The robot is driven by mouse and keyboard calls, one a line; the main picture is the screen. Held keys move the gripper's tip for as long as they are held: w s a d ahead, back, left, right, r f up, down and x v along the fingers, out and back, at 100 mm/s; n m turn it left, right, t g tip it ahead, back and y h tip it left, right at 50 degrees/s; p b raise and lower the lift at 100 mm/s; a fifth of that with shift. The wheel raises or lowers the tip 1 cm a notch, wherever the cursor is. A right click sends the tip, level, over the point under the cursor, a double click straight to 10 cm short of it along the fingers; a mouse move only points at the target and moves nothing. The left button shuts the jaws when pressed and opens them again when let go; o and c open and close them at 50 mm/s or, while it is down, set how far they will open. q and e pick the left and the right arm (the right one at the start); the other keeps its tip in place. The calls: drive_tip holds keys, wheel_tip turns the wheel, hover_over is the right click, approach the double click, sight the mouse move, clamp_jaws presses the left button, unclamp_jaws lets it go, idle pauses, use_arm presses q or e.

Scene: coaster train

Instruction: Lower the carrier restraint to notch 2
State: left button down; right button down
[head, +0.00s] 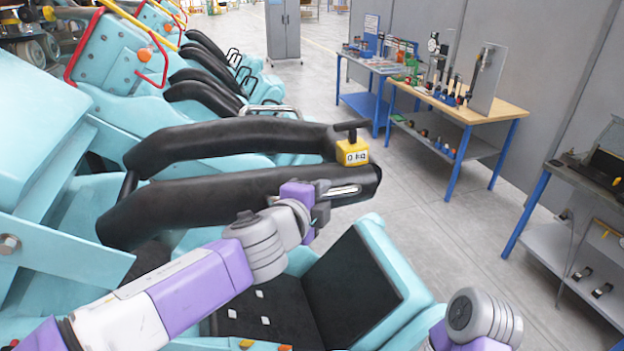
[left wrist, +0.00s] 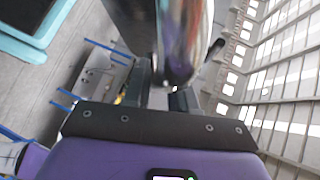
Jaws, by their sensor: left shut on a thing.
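The carrier restraint is a pair of long black padded bars above a teal seat (head: 395,275) with a black cushion. The near bar (head: 215,205) and the far bar (head: 235,137) both reach to the right, raised above the seat. My left gripper (head: 322,203) is shut on the restraint at the metal grab handle (head: 345,191) near the near bar's end. The fingers partly hide the handle. In the left wrist view a blurred dark and shiny part (left wrist: 180,45) fills the space in front of the gripper. My right gripper is out of view. No notch marks are readable.
A yellow box reading "0 kg" (head: 352,152) with a black handle is at the far bar's end. More teal seats with black restraints stand behind. Workbenches with tools (head: 480,103) stand on the right. Grey floor lies open between seats and benches.

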use_arm(q)
wheel_tip(320, 180, down, 16)
drive_tip(key=m+g+y+b, duration=0.2)
drive_tip(key=b, duration=0.2)
drive_tip(key=shift+r+y+b, duration=0.25)
drive_tip(key=shift+y+b, duration=0.05)
drive_tip(key=shift+b, duration=0.05)
drive_tip(key=c, duration=1)
unclamp_jaws()
drive_tip(key=shift+r, duration=0.1)
drive_tip(key=shift+r, duration=0.1)
